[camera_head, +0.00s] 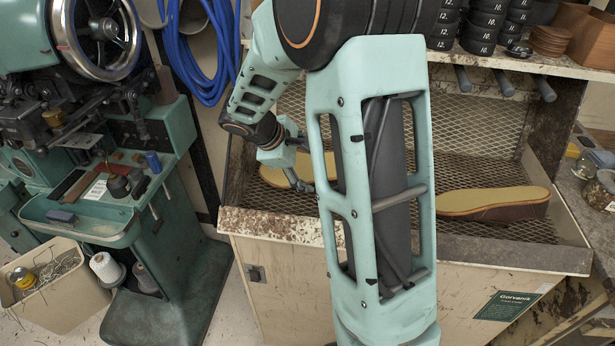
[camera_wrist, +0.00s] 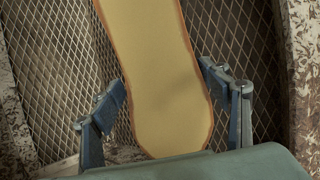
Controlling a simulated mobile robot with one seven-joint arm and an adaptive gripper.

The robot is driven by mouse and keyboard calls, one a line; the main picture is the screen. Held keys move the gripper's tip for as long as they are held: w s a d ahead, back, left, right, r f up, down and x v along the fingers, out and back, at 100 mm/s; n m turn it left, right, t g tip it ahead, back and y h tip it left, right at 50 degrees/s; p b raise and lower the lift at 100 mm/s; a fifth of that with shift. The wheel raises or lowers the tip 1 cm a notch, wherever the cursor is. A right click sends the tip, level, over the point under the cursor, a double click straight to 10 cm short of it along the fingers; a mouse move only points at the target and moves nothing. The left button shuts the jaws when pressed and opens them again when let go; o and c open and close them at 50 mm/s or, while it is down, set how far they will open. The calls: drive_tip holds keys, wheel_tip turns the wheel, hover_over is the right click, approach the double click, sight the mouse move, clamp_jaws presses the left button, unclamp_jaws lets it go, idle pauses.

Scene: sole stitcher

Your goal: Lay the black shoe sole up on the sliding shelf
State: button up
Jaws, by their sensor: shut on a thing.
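A shoe sole (camera_head: 320,165) with a tan-yellow top lies at the left of a wire-mesh tray, partly hidden behind my arm. My gripper (camera_head: 298,168) is at this sole. In the wrist view my gripper (camera_wrist: 163,78) is shut on the sole (camera_wrist: 165,85), one finger on each side near its rounded end. A second sole (camera_head: 495,203), tan on top and reddish-brown at the side, lies at the right of the tray. Above is a shelf (camera_head: 520,64); I cannot tell whether it slides.
The mesh tray (camera_head: 400,231) has a raised, stained front edge. Black rolls (camera_head: 485,25) and a brown box (camera_head: 590,35) crowd the shelf; rods (camera_head: 503,82) stick out beneath it. A green stitching machine (camera_head: 80,120) and blue hose (camera_head: 200,55) are at the left.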

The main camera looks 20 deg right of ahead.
drive_tip(key=shift+m, duration=0.3)
drive_tip(key=r, duration=0.3)
drive_tip(key=r+p, duration=0.1)
drive_tip(key=r, duration=0.1)
drive_tip(key=shift+a+r, duration=0.15)
drive_tip(key=shift+a, duration=0.25)
drive_tip(key=s+a+m+g+p, duration=0.2)
drive_tip(key=a+m+p, duration=0.1)
drive_tip(key=a, duration=0.1)
drive_tip(key=s+a+m+g+p, duration=0.2)
drive_tip(key=a+m+p, duration=0.1)
drive_tip(key=a, duration=0.1)
drive_tip(key=s+a+m+g+p, duration=0.1)
drive_tip(key=s+a+m+p, duration=0.1)
drive_tip(key=a+m+p, duration=0.1)
drive_tip(key=shift+a+g+y+p, duration=0.3)
drive_tip(key=shift+a+g+p, duration=0.15)
drive_tip(key=shift+a, duration=0.4)
drive_tip(key=shift+s+a+f, duration=0.1)
drive_tip(key=shift+a+f, duration=0.1)
drive_tip(key=shift+f, duration=0.05)
drive_tip(key=shift+m, duration=0.3)
